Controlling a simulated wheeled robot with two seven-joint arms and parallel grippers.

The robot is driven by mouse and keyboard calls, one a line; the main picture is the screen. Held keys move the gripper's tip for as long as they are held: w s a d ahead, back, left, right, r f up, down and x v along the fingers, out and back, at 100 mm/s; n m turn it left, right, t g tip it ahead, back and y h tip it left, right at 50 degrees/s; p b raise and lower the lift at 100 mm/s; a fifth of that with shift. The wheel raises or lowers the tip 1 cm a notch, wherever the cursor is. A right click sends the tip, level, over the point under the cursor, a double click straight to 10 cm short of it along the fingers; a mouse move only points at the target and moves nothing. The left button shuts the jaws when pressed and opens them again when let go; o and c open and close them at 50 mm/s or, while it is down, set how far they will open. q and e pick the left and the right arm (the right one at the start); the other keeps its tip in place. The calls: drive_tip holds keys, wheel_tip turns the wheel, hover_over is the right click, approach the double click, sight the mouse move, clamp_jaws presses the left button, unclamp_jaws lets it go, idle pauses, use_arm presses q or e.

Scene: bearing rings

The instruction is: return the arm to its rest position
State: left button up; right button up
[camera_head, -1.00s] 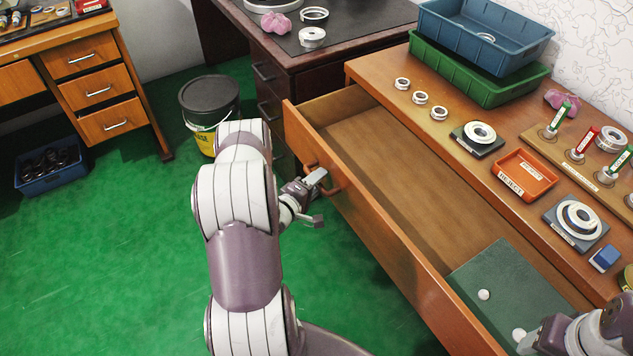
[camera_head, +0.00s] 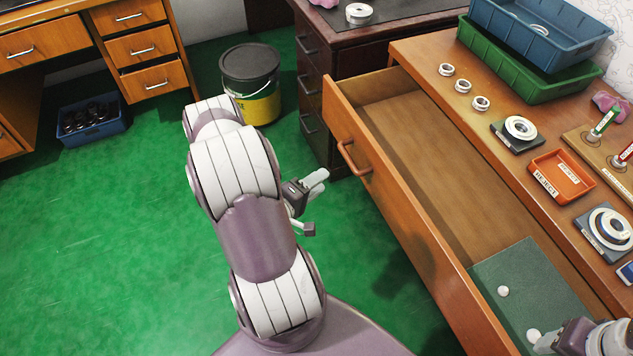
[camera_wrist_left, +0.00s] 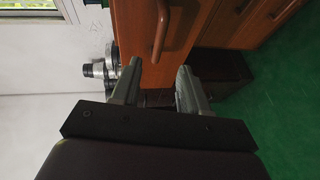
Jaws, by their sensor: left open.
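My left arm (camera_head: 258,240) comes up from the bottom of the head view over the green floor. My left gripper (camera_head: 314,204) is open and empty, to the left of the open drawer (camera_head: 440,185) and apart from its handle (camera_head: 352,158). In the left wrist view the two fingers (camera_wrist_left: 155,90) are spread, and the drawer handle (camera_wrist_left: 160,35) shows beyond them with nothing held.
The open drawer holds a green board (camera_head: 535,285) with white knobs. The workbench (camera_head: 425,55) carries rings, a red tray (camera_head: 562,176) and stacked bins (camera_head: 530,75). A black-lidded bucket (camera_head: 250,85) stands beyond my arm.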

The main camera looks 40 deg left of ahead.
idle(0.4)
use_arm(q)
drive_tip(key=s+a+f+m+g, duration=0.1)
drive_tip(key=s+f+m+g, duration=0.65)
drive_tip(key=g, duration=0.45)
drive_tip(key=w+d+r+m+g, duration=0.3)
drive_tip(key=d+r+m, duration=0.7)
drive_tip(key=d+r, duration=1.25)
wheel_tip(320, 180, up, 14)
drive_tip(key=p, duration=1.3)
drive_tip(key=shift+a+f, duration=0.25)
drive_tip(key=shift+a, duration=0.2)
